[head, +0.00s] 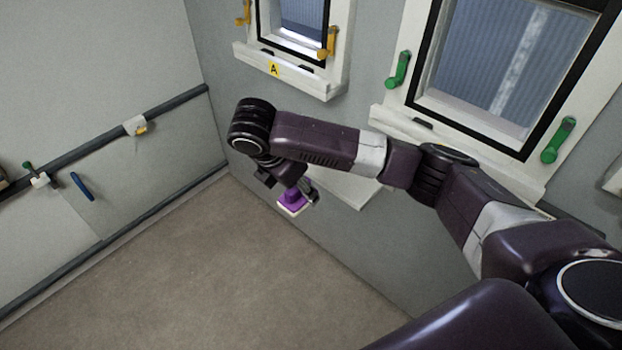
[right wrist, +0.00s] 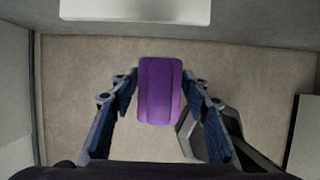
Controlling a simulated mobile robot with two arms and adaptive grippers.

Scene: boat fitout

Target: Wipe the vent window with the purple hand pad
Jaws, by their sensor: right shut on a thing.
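The purple hand pad (head: 292,200) is held low in front of the grey wall, below the smaller window, with a pale underside. My right gripper (head: 299,188) is shut on it; in the right wrist view the pad (right wrist: 160,95) sits between the two fingers. A smaller window (head: 303,20) with yellow handles and a yellow "A" label is at the top; its upper part is cut off. A larger window (head: 505,60) with green handles is to its right. I cannot tell by name which is the vent window. The pad is apart from both panes. My left gripper is not in view.
A white shelf-like panel (head: 345,187) shows behind my right arm. White sills (head: 285,72) stick out below the windows. A dark rail (head: 80,150) runs along the left wall, with a blue handle (head: 82,186) nearby. The floor (head: 220,280) is clear.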

